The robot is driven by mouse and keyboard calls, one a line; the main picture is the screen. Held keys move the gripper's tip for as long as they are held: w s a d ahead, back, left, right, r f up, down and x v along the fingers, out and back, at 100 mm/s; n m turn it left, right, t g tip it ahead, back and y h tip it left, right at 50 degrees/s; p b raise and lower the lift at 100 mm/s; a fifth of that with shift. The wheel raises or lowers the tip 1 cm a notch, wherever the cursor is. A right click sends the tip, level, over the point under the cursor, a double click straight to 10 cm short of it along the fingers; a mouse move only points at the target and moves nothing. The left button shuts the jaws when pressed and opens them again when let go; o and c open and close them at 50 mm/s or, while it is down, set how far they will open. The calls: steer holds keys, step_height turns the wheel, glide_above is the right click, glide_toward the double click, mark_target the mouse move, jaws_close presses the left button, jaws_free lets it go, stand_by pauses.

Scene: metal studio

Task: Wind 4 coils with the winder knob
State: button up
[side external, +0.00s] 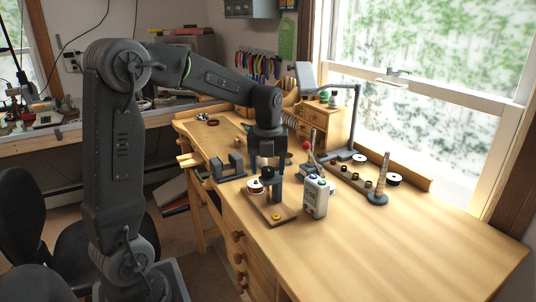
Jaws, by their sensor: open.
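The winder (272,212) is a small wooden board with a dark upright post on the bench. My gripper (266,166) points down just above the top of the winder, fingers apart. The dark winder knob (268,173) seems to be right below or between the fingertips. I cannot tell whether they touch it, as dark parts overlap.
A white and green meter-like box (316,197) stands close at the right of the winder. A dark vice-like block (229,168) is at the left. A ring mandrel (380,180), a lamp and small spools are farther right. The front right bench is clear.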

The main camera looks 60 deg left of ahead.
mark_target(268, 169)
step_height(268, 169, up, 14)
steer(key=shift+f, duration=0.15)
steer(key=shift+d, duration=0.1)
stand_by(0.6)
steer(key=s+d+f+n+t, duration=0.2)
steer(key=s+d+f+n, duration=0.2)
steer(key=s+d+n, duration=0.4)
steer(key=s+d+f+n+t, duration=0.3)
steer(key=s+d+f+n, duration=0.2)
steer(key=n, duration=1.1)
steer(key=s+d, duration=0.2)
steer(key=shift+s+d+f+n+t, duration=0.2)
steer(key=shift+s+d+n+t, duration=0.1)
steer(key=shift+s+d, duration=0.05)
